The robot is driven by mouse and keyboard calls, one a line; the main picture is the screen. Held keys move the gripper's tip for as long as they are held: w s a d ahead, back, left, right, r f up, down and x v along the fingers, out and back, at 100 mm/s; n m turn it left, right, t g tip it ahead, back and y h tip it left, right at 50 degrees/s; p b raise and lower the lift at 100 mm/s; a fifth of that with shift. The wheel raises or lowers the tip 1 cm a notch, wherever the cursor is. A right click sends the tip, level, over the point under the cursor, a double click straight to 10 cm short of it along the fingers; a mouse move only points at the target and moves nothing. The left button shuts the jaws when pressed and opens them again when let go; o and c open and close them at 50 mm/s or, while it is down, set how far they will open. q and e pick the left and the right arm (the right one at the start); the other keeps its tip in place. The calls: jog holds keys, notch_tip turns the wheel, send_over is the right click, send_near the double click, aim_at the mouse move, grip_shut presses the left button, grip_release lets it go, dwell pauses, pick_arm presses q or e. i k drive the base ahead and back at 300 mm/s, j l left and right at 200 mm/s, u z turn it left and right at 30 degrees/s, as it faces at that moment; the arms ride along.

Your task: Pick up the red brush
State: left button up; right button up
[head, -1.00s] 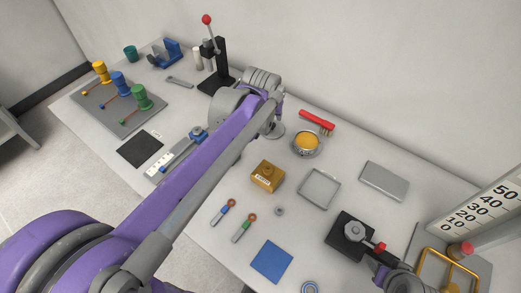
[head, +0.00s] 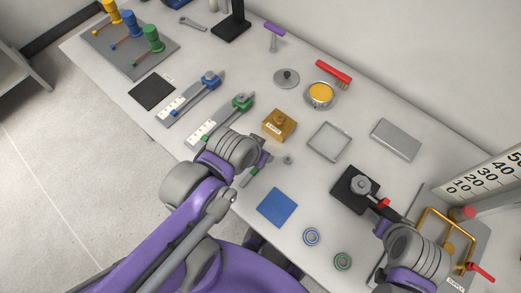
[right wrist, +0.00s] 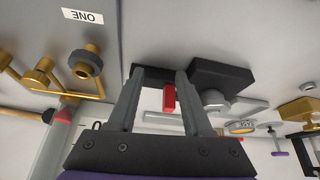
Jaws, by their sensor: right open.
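The red brush (head: 328,70) lies at the back of the table by the wall, bristles toward the right, behind the round tin with yellow contents (head: 320,93). No gripper touches it. My left gripper (head: 262,160) is in the middle of the table near the brown block, well in front of the brush; its jaws are too small to read. My right gripper (head: 384,226) is at the right beside the black block; in the right wrist view its fingers (right wrist: 160,76) are apart, with a red knob visible beyond the gap.
The black block (head: 352,190) with a grey knob stands near my right gripper. A yellow frame (head: 440,222) is at the right.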

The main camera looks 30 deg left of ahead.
aim_at(344, 80)
jog(key=k, duration=1)
